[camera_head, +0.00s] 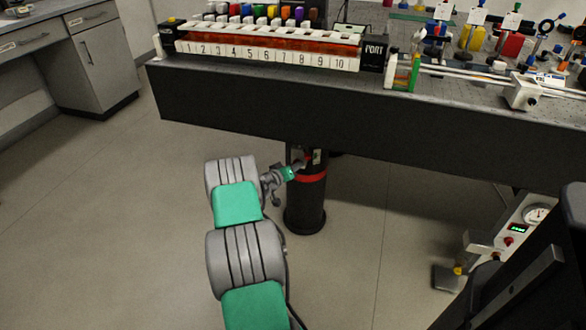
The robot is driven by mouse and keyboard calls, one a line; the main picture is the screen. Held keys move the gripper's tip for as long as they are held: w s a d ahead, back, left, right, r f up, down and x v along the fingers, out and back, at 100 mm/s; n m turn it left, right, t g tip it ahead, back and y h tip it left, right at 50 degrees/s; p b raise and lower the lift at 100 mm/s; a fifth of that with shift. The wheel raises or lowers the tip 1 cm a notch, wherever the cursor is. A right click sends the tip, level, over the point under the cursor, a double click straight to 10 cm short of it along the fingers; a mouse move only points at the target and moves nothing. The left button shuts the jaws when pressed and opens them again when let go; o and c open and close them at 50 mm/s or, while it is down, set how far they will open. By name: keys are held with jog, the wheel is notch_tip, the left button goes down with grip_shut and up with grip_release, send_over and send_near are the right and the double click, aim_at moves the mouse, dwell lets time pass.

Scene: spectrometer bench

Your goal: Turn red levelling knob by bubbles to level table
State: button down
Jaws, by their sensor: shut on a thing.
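The dark optical table (350,118) stands on a black leg (305,208) with a red band around it. My arm reaches low across the floor to the top of this leg, just under the table edge. My gripper (301,163) is shut at the leg on the red levelling knob (307,158), of which only a small red bit shows; the fingers are tiny here and hide most of it. A small pale and green item (316,157) sits beside it on the leg, too small to read. I cannot make out any bubble.
A numbered rack (265,52) with coloured caps stands on the table, beside a black PORT block (374,53). Optics and a rail (470,73) fill the right. A unit with a gauge and green display (517,229) stands low at right. The left floor is clear.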

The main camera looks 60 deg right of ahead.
jog(key=shift+s+d+r+m+t+y+b, duration=0.1)
jog(key=shift+m+t+y+b, duration=0.1)
jog(key=shift+m+t+b, duration=0.65)
jog(key=shift+s+d+r+m+t+y+b, duration=0.15)
jog(key=shift+m+t, duration=0.4)
jog(key=shift+m, duration=0.65)
jog(key=shift+s+m+t+y+b, duration=0.1)
jog(key=shift+m+t+y+b, duration=0.15)
jog(key=shift+m+t+b, duration=0.6)
jog(key=shift+m+p, duration=0.3)
jog(key=c, duration=1.3)
grip_release()
jog(key=shift+s, duration=0.1)
jog(key=shift+o, duration=1.1)
jog(key=shift+f, duration=0.1)
jog(key=shift+a, duration=0.1)
